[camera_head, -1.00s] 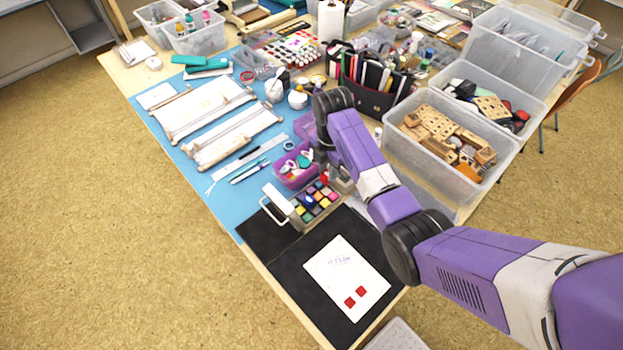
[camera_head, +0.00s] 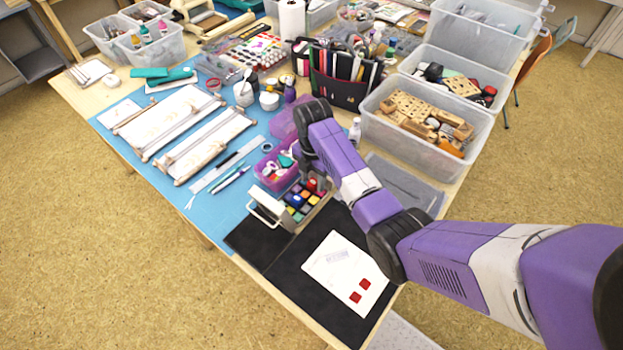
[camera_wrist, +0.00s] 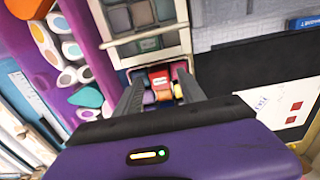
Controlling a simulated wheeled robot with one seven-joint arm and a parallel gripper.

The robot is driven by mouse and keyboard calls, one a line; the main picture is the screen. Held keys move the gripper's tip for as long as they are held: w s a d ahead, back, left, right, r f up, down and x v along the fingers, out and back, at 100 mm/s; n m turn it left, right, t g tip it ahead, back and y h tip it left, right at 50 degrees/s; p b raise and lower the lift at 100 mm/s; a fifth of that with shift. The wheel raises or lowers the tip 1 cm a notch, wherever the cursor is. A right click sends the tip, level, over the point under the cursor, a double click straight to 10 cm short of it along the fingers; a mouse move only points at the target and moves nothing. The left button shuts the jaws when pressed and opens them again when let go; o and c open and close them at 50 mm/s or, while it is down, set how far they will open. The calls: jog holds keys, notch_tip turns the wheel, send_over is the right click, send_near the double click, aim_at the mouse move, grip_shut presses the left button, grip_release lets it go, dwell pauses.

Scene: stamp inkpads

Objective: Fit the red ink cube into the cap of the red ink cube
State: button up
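A red ink cube (camera_wrist: 160,79) shows between my gripper's fingertips in the wrist view, larger than the small coloured cubes around it. My gripper (camera_wrist: 161,82) reaches down over the inkpad box with a finger on each side of this red piece. Whether the fingers touch it is too small to tell. In the head view the red piece (camera_head: 312,184) sits at the right back of the box's coloured cubes, beside my gripper. The inkpad box (camera_head: 283,224) has its lid open, with grey square compartments (camera_wrist: 140,18) in the wrist view. I cannot single out the red cube's cap.
A purple tray of small tools (camera_head: 268,183) stands close to the left of the inkpad box. A white card with two red squares (camera_head: 330,262) lies on the black mat (camera_head: 300,287) in front. A clear crate of wooden blocks (camera_head: 420,150) stands to the right.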

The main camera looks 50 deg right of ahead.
aim_at(313, 180)
jog(key=shift+f, duration=0.1)
jog(key=shift+f+b, duration=0.15)
jog(key=shift+b, duration=0.25)
jog(key=r, duration=0.2)
jog(key=r+b, duration=0.1)
jog(key=r, duration=0.5)
jog(key=shift+w+d, duration=0.35)
